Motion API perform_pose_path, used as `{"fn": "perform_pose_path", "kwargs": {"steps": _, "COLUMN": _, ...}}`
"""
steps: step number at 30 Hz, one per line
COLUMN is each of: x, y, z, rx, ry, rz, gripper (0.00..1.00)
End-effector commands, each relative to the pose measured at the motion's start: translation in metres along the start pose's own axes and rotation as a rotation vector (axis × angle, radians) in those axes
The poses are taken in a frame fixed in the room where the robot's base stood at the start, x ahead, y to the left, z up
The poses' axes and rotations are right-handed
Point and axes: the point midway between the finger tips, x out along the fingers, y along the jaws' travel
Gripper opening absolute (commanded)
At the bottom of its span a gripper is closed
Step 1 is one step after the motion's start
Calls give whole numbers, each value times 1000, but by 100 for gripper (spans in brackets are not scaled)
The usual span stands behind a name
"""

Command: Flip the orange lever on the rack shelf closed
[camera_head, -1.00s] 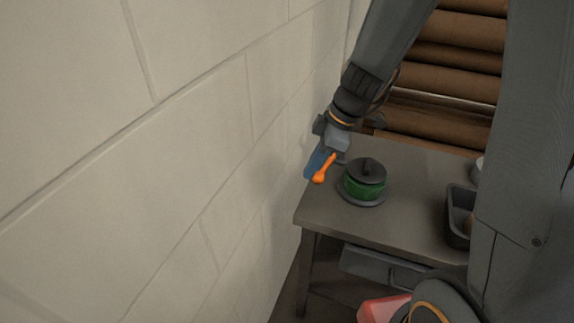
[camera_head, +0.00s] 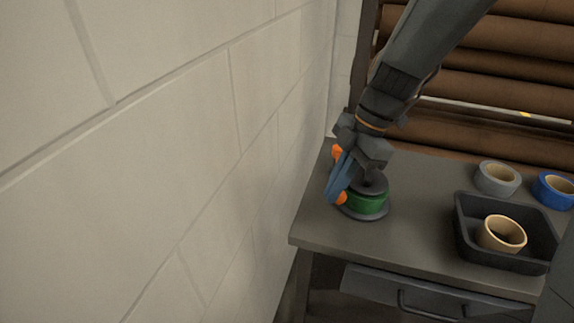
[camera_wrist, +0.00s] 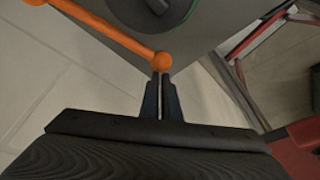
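The orange lever (camera_head: 340,198) is at the left of a green round piece with a dark knob (camera_head: 365,203) on the grey shelf top. My blue-fingered gripper (camera_head: 338,190) covers its middle in the head view, so only its two orange ends show. In the wrist view the lever (camera_wrist: 105,33) runs from upper left to a ball end right at the tips of my gripper (camera_wrist: 161,76). The fingers are close together with a thin gap, and the ball lies just beyond them, not between them. I cannot tell whether they touch it.
A pale block wall (camera_head: 150,170) stands close on the left. A black tray (camera_head: 465,225) holding a tan tape roll (camera_head: 502,233) is at the right, with a grey roll (camera_head: 497,178) and a blue roll (camera_head: 555,190) behind it. Brown rollers (camera_head: 480,80) fill the back.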

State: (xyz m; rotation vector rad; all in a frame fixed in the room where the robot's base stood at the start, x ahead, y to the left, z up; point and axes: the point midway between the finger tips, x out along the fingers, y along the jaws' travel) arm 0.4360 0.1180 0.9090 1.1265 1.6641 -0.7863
Motion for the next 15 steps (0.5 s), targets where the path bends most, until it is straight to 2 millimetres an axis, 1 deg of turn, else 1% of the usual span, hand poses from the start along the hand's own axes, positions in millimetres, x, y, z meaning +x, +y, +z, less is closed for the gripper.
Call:
{"fn": "perform_pose_path", "kwargs": {"steps": 1, "x": -1, "y": 0, "z": 4, "rx": 0, "ry": -7, "rz": 3, "gripper": 0}}
{"fn": "perform_pose_path", "kwargs": {"steps": 10, "x": -4, "y": 1, "z": 5, "rx": 2, "ry": -10, "rz": 6, "gripper": 0}}
{"fn": "perform_pose_path", "kwargs": {"steps": 13, "x": -12, "y": 1, "z": 5, "rx": 2, "ry": -11, "rz": 8, "gripper": 0}}
{"fn": "perform_pose_path", "kwargs": {"steps": 15, "x": -22, "y": 0, "z": 4, "rx": 1, "ry": -11, "rz": 8, "gripper": 0}}
